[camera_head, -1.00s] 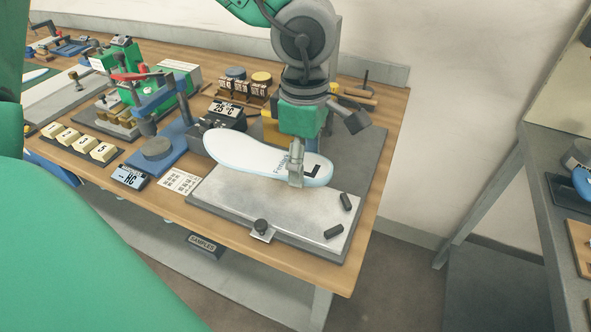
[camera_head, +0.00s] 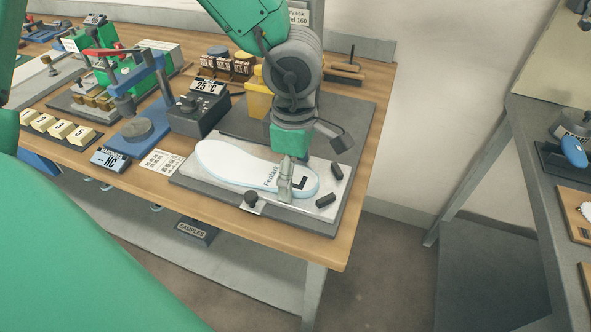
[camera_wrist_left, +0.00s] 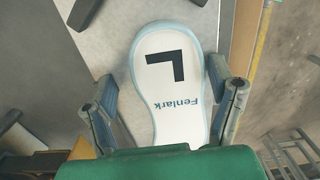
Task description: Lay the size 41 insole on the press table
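The insole (camera_head: 235,166) is white with a pale blue edge, the word "Fenlark" and a black L-shaped mark. It lies over the light metal plate of the press table (camera_head: 290,213) with its heel toward two black stops. It also shows in the left wrist view (camera_wrist_left: 175,95), mark side up. My left gripper (camera_head: 288,180) is down at the heel half. In the left wrist view the left gripper's fingers (camera_wrist_left: 163,72) stand apart on either side of the insole, with a gap visible at the left edge. No size number is readable on it. My right gripper is out of view.
A 25 °C display box (camera_head: 205,95), a blue tester (camera_head: 142,130) and numbered blocks (camera_head: 62,129) stand to the left. Another bench (camera_head: 540,130) is at the right.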

